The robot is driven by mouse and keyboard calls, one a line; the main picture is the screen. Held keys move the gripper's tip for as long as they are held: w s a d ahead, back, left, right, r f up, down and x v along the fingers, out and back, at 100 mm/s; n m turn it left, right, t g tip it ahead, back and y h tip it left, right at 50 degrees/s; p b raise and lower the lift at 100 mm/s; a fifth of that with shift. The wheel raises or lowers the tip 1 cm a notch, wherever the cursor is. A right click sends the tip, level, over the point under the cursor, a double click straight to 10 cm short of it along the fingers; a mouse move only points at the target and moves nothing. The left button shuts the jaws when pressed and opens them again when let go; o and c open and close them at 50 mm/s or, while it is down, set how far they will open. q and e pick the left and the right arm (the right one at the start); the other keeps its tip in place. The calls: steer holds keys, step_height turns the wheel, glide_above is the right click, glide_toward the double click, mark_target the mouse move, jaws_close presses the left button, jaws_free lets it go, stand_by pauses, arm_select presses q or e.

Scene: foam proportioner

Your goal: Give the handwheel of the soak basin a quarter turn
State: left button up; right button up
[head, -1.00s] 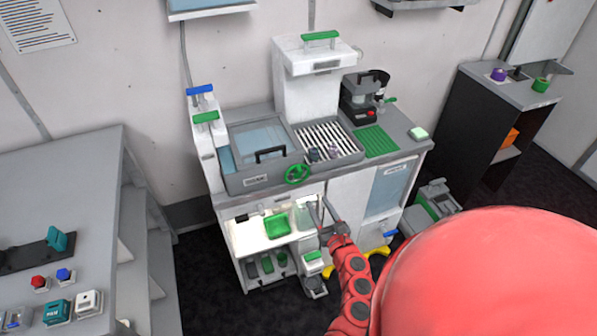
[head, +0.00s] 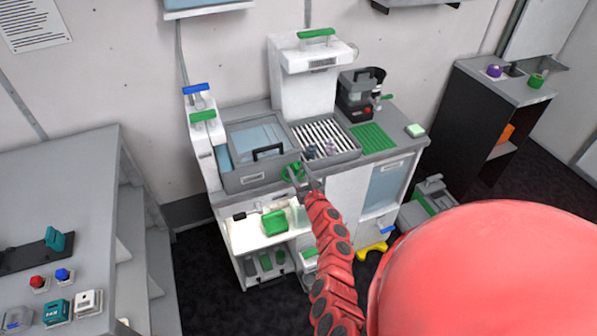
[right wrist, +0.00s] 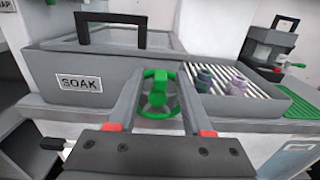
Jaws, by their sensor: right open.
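The green handwheel (right wrist: 158,95) sits on the front of the grey soak basin (right wrist: 55,80), which carries a label reading SOAK. In the head view the handwheel (head: 292,171) is partly hidden by my right gripper (head: 298,176). In the right wrist view my right gripper (right wrist: 160,85) is open, with its two fingers reaching along the left and right sides of the handwheel. A green knob stands up at the wheel's top. I cannot tell whether the fingers touch the rim. My left gripper is in neither view.
A slatted drain tray (head: 322,140) with small bottles adjoins the basin on the right. Below is an open lit shelf with a green tray (head: 274,223). A coffee-maker-like device (head: 358,95) stands at the back right.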

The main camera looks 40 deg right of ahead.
mark_target(282, 175)
jaws_close()
stand_by(0.5)
steer(key=a+n+b, duration=0.1)
steer(key=n+b, duration=0.1)
steer(key=n, duration=0.1)
steer(key=a+f+n+b, duration=0.1)
steer(key=n+b, duration=0.1)
steer(key=b, duration=0.1)
steer(key=a+n+b, duration=0.1)
steer(key=n+b, duration=0.1)
steer(key=n, duration=0.1)
steer(key=shift+w+a+f+n+b, duration=0.1)
steer(key=shift+w+f+n+b, duration=0.2)
steer(key=shift+w+f+b, duration=0.1)
steer(key=n+b, duration=0.1)
steer(key=f+n+b, duration=0.1)
steer(key=n+b, duration=0.1)
steer(key=a+n+b, duration=0.1)
steer(key=n, duration=0.1)
steer(key=shift+w+f+b, duration=0.1)
steer(key=shift+f+b, duration=0.25)
steer(key=shift+b, duration=0.05)
steer(key=shift+a+f+n+b, duration=0.1)
steer(key=shift+f+n+b, duration=0.2)
steer(key=shift+n+b, duration=0.65)
steer(key=shift+a+f+n+b, duration=0.1)
steer(key=shift+f+n+b, duration=0.2)
steer(key=shift+n+b, duration=0.6)
steer(key=shift+d+n, duration=0.1)
steer(key=shift+n, duration=0.25)
